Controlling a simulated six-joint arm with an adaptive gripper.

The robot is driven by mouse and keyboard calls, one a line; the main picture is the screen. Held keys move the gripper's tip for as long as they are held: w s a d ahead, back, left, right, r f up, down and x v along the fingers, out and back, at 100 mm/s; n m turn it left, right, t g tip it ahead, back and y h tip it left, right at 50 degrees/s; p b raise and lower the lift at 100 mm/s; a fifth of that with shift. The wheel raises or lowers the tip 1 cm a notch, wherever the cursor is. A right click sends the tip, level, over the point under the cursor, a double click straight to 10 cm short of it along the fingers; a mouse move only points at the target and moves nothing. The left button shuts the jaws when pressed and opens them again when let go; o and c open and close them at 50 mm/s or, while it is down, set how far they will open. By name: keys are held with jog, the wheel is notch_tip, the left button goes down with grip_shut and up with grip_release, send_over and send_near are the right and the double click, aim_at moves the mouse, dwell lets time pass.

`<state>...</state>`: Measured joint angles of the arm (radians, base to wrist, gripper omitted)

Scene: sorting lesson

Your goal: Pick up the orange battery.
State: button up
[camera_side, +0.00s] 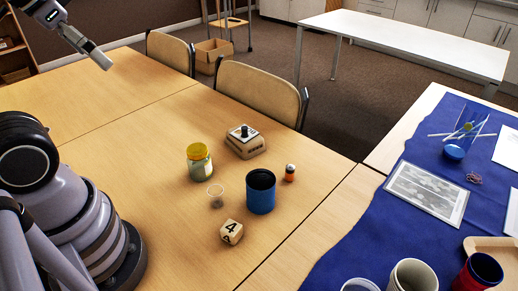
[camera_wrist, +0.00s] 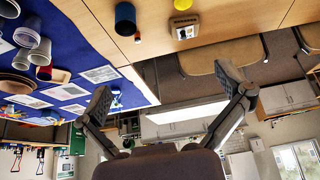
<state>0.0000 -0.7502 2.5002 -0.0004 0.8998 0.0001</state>
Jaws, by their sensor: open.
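The orange battery (camera_side: 290,173) stands upright on the wooden table, just right of the blue cup (camera_side: 261,192). It has an orange body with a dark and pale upper part. In the wrist view the battery (camera_wrist: 138,38) is small, near the table edge, beside the blue cup (camera_wrist: 125,18). My gripper (camera_wrist: 162,77) shows in the wrist view with its two fingers spread wide and nothing between them. It is well away from the battery. In the side view part of my arm shows at the top left, away from the objects.
Chairs line the far edge. A blue cloth (camera_side: 370,215) with items lies right.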

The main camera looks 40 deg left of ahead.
jog(key=c, duration=0.8)
